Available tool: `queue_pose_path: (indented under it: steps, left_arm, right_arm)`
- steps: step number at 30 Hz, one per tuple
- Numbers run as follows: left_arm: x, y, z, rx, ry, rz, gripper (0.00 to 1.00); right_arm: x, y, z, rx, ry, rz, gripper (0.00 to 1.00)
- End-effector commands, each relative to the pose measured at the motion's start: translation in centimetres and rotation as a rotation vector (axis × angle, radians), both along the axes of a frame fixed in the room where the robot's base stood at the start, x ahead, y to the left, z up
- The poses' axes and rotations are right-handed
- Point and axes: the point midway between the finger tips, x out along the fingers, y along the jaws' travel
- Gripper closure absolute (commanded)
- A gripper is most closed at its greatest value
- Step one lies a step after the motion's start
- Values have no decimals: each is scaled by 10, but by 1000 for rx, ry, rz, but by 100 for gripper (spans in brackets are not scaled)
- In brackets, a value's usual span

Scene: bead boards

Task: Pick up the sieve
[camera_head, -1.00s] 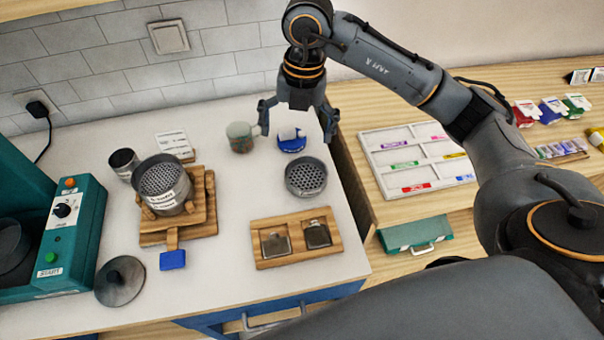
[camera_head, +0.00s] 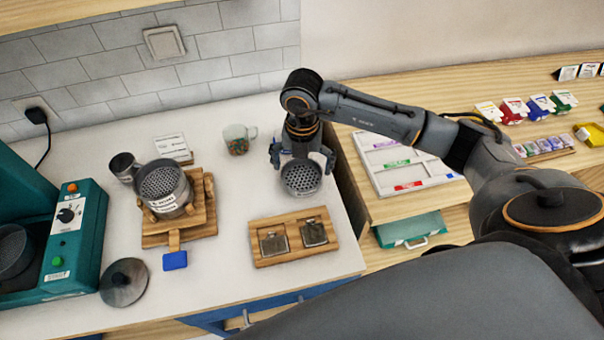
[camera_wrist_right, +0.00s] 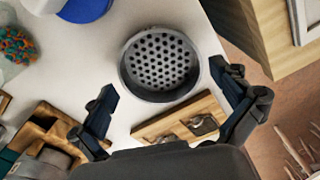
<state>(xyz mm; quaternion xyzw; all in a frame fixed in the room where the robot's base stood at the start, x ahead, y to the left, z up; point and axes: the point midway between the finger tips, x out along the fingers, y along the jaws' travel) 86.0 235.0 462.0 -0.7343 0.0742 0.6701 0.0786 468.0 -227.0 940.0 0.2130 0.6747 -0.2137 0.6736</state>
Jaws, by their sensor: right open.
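A round grey sieve (camera_head: 302,181) with a perforated bottom lies on the white counter, behind the wooden tray. In the right wrist view the sieve (camera_wrist_right: 160,62) shows whole. My right gripper (camera_head: 302,163) is open and points down just over the sieve, partly covering its far side. In the right wrist view its fingers (camera_wrist_right: 165,88) stand apart to either side of the sieve's near part, with nothing between them gripped. A second perforated grey vessel (camera_head: 164,186) with a label sits on a wooden stand to the left. My left gripper is not in view.
A wooden tray (camera_head: 262,256) with two metal pieces lies in front of the sieve. A glass mug (camera_head: 237,139) with colourful contents stands behind left. A blue object (camera_wrist_right: 85,8) is near the sieve's far side. The counter's right edge is close.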

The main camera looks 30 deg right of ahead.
Motion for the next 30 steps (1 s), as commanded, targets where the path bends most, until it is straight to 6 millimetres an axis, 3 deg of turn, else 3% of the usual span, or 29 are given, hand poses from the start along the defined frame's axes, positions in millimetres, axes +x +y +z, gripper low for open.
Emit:
queue_pose_path:
  steps: [4, 11, 17, 30]
  left_arm:
    - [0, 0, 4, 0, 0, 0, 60]
    - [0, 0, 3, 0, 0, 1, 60]
    - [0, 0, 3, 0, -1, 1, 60]
    - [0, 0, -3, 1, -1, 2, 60]
  right_arm:
    - [0, 0, -13, 1, -1, -1, 0]
    - [1, 0, -15, 0, -1, 0, 0]
    - [1, 0, -15, 0, -1, 0, 37]
    - [2, 0, -6, 0, -5, 1, 38]
